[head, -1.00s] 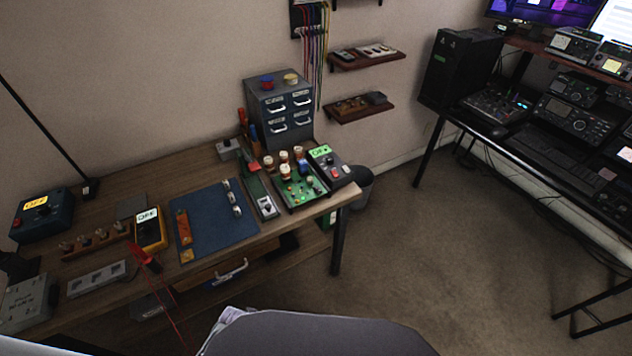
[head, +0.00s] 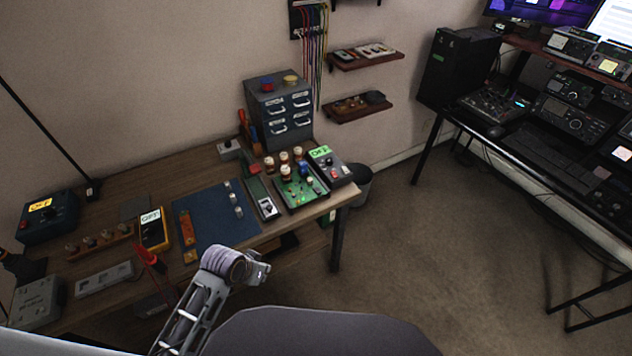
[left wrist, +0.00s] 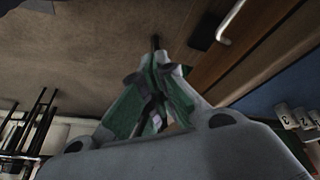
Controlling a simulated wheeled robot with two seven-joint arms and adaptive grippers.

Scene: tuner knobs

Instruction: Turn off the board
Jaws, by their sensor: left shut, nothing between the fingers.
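The green circuit board (head: 299,188) lies at the right end of the wooden bench, with brown-and-white capped parts and small knobs on it. Right beside it is a dark box (head: 331,167) with a lit green display and a red button; the display's text is small. My left arm rises from the bottom of the head view, its wrist in front of the bench edge, left of and nearer than the board. In the left wrist view my left gripper (left wrist: 156,72) is shut and empty, over the floor and bench front. My right gripper is not in view.
A blue mat (head: 212,220) and a yellow meter (head: 153,229) lie left of the board. A drawer cabinet (head: 279,112) stands behind it. A slim switch box (head: 264,201) sits just left of the board. A grey chair back (head: 315,333) is in front.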

